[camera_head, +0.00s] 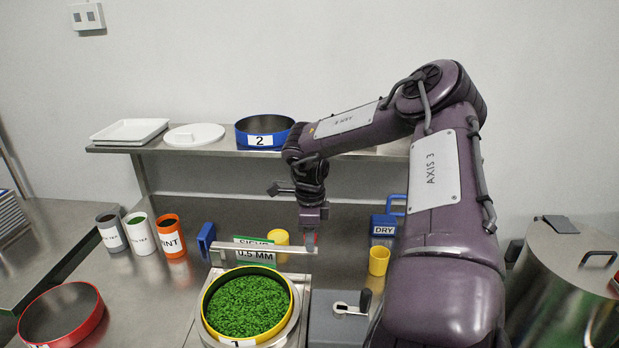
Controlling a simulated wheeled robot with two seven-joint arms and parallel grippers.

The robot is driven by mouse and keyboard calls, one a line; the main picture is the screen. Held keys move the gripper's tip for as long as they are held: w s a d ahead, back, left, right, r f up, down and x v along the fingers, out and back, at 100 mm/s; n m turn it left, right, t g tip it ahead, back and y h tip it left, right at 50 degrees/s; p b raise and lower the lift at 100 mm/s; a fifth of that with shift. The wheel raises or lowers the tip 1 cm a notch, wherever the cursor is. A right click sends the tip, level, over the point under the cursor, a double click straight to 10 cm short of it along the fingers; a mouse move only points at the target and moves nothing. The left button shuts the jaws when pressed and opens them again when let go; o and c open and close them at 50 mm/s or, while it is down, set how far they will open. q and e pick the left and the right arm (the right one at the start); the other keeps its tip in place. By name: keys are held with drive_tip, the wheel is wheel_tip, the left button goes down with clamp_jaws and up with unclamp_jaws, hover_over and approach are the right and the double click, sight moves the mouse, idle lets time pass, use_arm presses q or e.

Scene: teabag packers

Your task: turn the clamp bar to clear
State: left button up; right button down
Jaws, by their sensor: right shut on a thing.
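The clamp bar (262,248) is a flat silver bar. It lies crosswise just behind the round yellow-rimmed sieve (204,308), in front of the green and white "SIEVE 0.5 MM" sign (254,242). The sieve is full of green leaf and sits on a metal base. My right gripper (311,240) reaches down from above and is shut on the bar near its right end. A small red spot shows between the fingers, but the exact grip is too small to make out. My left gripper is not in view.
A blue sieve marked 2 (265,140), a white lid (195,134) and a white tray (129,131) stand on the shelf. Labelled cups (141,234), yellow cups (378,262), a blue "DRY" box (383,226) and a crank (351,306) surround the base. A red sieve (95,318) lies front left.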

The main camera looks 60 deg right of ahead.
drive_tip(key=c, duration=1.5)
unclamp_jaws()
drive_tip(key=shift+w+d+r, duration=0.2)
drive_tip(key=shift+r, duration=0.05)
drive_tip(key=o, duration=0.4)
drive_tip(key=shift+s+f, duration=0.1)
drive_tip(key=shift+f, duration=0.1)
wheel_tip(320, 180, up, 8)
drive_tip(key=shift+f+b, duration=0.1)
drive_tip(key=shift+b, duration=0.8)
